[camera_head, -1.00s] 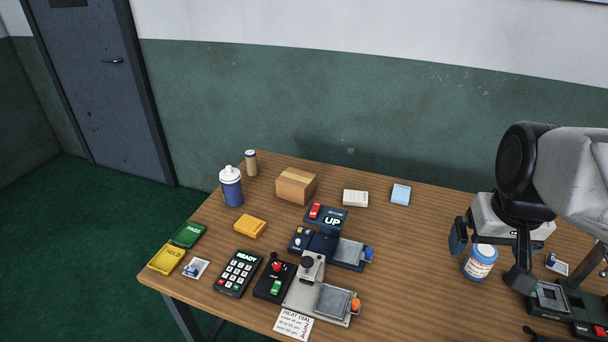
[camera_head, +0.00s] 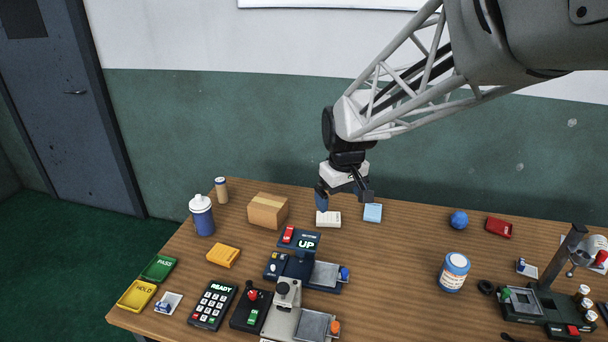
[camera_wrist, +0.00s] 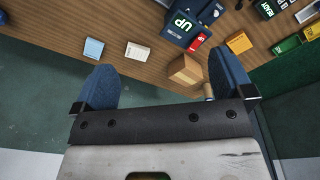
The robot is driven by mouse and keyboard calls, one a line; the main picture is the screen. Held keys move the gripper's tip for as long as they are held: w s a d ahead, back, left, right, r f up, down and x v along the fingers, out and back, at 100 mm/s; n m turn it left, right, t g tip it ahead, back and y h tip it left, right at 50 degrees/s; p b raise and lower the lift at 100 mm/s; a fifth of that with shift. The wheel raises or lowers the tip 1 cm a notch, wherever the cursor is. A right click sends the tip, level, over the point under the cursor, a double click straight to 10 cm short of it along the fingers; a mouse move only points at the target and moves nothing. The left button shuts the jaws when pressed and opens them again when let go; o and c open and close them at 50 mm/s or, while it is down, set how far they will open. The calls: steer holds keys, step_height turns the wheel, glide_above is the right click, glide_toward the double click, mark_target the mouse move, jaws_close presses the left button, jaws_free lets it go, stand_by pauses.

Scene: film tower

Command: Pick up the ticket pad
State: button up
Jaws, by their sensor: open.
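A small white pad (camera_head: 328,218) with faint print lies at the back of the table and looks like the ticket pad. A light blue pad (camera_head: 373,212) lies just right of it. My gripper (camera_head: 344,196) is open and empty, in the air close to the white pad in the head view, with one fingertip overlapping its upper edge. In the wrist view the open fingers (camera_wrist: 165,68) frame the table's back edge. The white pad (camera_wrist: 138,52) shows between them and beyond the tips, apart from both, with the blue pad (camera_wrist: 94,48) to its left.
A cardboard box (camera_head: 268,211) stands left of the white pad, with a blue-white bottle (camera_head: 202,216) farther left. A dark device reading UP (camera_head: 300,239) sits in front. A pill jar (camera_head: 454,272) and blue ball (camera_head: 459,219) stand right. The table between is clear.

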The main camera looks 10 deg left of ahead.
steer(key=w+a+f+n, duration=0.1)
steer(key=w+a+f, duration=0.15)
steer(key=a, duration=0.25)
steer(key=w+a+f+n, duration=0.1)
steer(key=a+f, duration=0.2)
steer(key=a, duration=0.2)
steer(key=n+g, duration=0.1)
steer(key=n, duration=0.5)
glide_above(220, 252)
steer(key=f, duration=1.7)
steer(key=shift+w+d+f, duration=0.2)
steer(key=shift+w+f, duration=0.05)
steer(key=shift+f, duration=0.05)
steer(key=shift+a+f, duration=0.2)
steer(key=shift+s, duration=0.1)
steer(key=shift+f, duration=1.25)
steer(key=shift+s+f, duration=0.1)
steer(key=shift+f, duration=2.5)
